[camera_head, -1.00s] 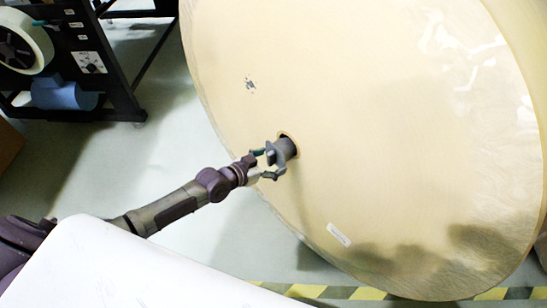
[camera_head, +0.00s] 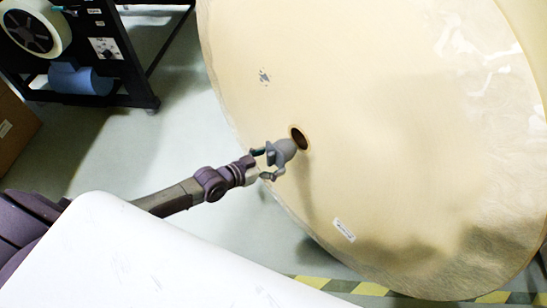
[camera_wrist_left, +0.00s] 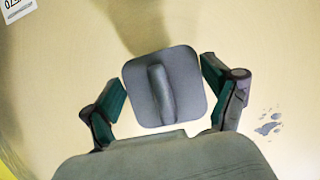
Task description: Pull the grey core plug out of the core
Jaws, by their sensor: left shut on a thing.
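The grey core plug (camera_head: 285,149) is at the left gripper's tips in the head view, just left of the dark, open core hole (camera_head: 299,137) in the roll's face. In the left wrist view the plug's square plate with a raised bar handle (camera_wrist_left: 163,88) faces the camera. My left gripper (camera_head: 270,163) is shut on the plug; its green-padded fingers (camera_wrist_left: 165,84) stand at both sides of it. The plug hides the core in the wrist view. My right gripper is not in view.
The big kraft roll (camera_head: 400,130) fills the right side of the head view. A black machine frame (camera_head: 130,75) stands at the upper left, and a cardboard box (camera_head: 15,130) at the left edge. Yellow-black floor tape (camera_head: 370,289) runs below the roll. Pale floor lies between.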

